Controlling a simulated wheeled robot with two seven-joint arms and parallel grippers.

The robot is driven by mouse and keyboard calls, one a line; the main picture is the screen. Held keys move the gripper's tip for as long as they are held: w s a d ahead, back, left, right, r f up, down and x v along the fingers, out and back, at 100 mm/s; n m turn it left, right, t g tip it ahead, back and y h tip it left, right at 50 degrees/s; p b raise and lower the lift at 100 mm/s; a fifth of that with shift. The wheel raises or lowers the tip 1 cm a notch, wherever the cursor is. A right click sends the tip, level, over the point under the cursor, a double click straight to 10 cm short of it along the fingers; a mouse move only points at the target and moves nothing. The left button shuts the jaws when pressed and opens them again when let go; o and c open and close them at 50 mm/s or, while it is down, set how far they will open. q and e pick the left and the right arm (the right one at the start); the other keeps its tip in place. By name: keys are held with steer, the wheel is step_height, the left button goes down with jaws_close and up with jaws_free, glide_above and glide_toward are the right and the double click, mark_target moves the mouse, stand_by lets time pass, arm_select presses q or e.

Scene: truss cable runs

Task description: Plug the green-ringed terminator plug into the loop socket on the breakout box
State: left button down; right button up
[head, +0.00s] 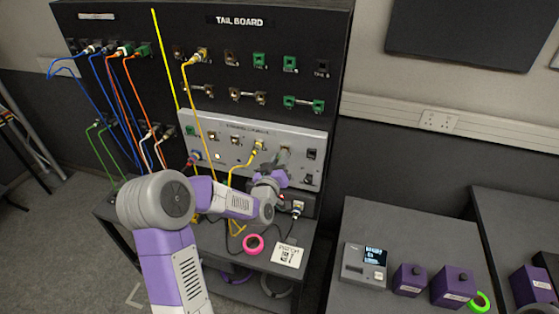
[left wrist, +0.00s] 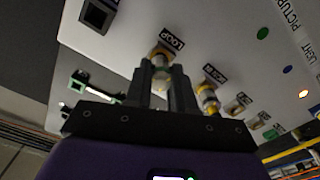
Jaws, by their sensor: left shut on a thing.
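The breakout box (head: 225,126) is the pale grey panel on the lower part of the tail board. Its loop socket area, beside the LOOP label, shows in the left wrist view as a brassy round fitting (left wrist: 160,52). My left gripper (head: 283,166) is up against the panel's right half. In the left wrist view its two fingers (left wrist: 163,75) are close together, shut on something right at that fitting. The fingers hide most of the held piece. I see no green ring, and cannot tell whether the plug is seated. My right gripper is not in view.
A yellow cable plug (head: 258,147) sits in the socket left of my gripper; it also shows in the left wrist view (left wrist: 208,97). A pink tape roll (head: 253,244) and a white card (head: 288,255) lie on the shelf below. Purple boxes (head: 452,287) stand on the right table.

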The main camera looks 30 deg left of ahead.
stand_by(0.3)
arm_select(q)
steer(key=shift+b, duration=0.45)
stand_by(0.4)
steer(key=shift+b, duration=0.5)
steer(key=shift+w+a+b, duration=0.1)
steer(key=shift+w+b, duration=0.3)
stand_by(0.7)
steer(key=shift+b, duration=0.5)
steer(key=shift+w+a+b, duration=0.1)
steer(key=shift+w+b, duration=0.2)
steer(key=shift+b, duration=0.05)
